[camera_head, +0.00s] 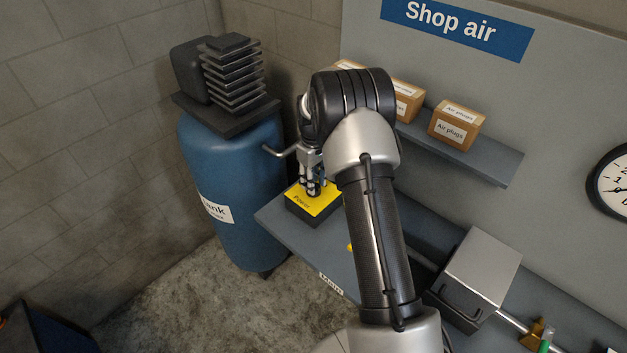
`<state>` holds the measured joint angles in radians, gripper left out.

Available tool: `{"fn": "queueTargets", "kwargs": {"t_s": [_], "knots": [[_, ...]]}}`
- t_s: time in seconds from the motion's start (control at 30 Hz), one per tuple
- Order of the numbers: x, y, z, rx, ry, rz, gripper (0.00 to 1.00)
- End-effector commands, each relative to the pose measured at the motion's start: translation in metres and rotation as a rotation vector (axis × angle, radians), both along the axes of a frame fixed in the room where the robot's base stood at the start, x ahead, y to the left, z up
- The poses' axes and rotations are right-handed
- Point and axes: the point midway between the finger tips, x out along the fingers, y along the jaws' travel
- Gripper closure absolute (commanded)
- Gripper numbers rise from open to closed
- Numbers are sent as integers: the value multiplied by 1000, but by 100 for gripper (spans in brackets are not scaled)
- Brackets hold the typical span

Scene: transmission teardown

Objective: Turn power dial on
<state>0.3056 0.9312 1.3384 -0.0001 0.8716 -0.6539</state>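The power box (300,203) has a yellow top marked "Power" and a dark body, and sits at the left end of the grey bench. My gripper (313,190) points down over the yellow top, with its fingertips at the dial's place. The dial itself is mostly hidden by the fingers, and I cannot tell its turn position. The fingers look close together, but the view is too small to show whether they are shut on the dial.
A blue tank (235,175) with a finned compressor (232,75) stands left of the bench (325,252). Boxes of air plugs (455,125) sit on a wall shelf (495,165). A grey metal box (480,270) and pipe are at right. My arm covers the bench's middle.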

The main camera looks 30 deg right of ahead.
Motion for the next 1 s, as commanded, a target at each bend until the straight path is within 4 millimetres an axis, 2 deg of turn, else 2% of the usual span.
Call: {"fn": "queueTargets", "kwargs": {"t_s": [0.1,0.57,1.0], "knots": [[0,0,0,0,0,0,70],[0,0,0,0,0,0,100],[0,0,1,0,0,-20,100]]}}
